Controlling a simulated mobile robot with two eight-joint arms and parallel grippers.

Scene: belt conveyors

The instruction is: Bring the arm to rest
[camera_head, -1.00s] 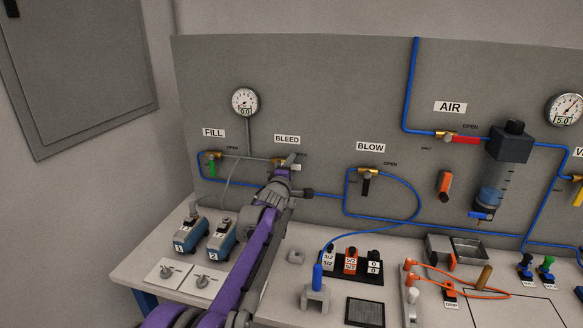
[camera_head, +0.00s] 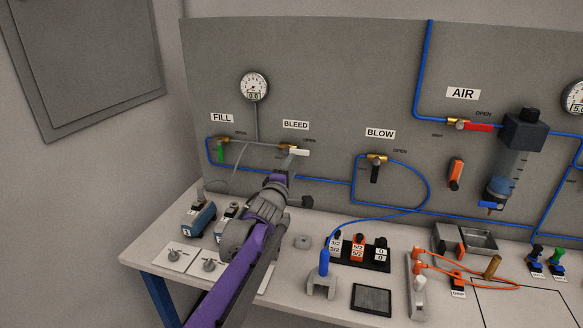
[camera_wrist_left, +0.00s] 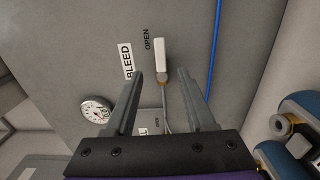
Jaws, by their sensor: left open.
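My left arm (camera_head: 243,262) comes in from the bottom left over the bench. Its gripper (camera_head: 279,178) is in front of the panel, just below the BLEED valve (camera_head: 298,152) with its white handle. In the left wrist view the two fingers (camera_wrist_left: 160,77) are apart with nothing between them. The white handle (camera_wrist_left: 160,58) shows beyond the fingertips, apart from them. In the head view the fingers are hard to make out. My right gripper is not in view.
The bench (camera_head: 165,245) carries two blue devices, left (camera_head: 198,218) and partly hidden behind the arm. The FILL valve (camera_head: 220,148), BLOW valve (camera_head: 375,166) and gauge (camera_head: 254,86) are on the panel. A blue-tipped nozzle (camera_head: 323,268) stands right of the arm.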

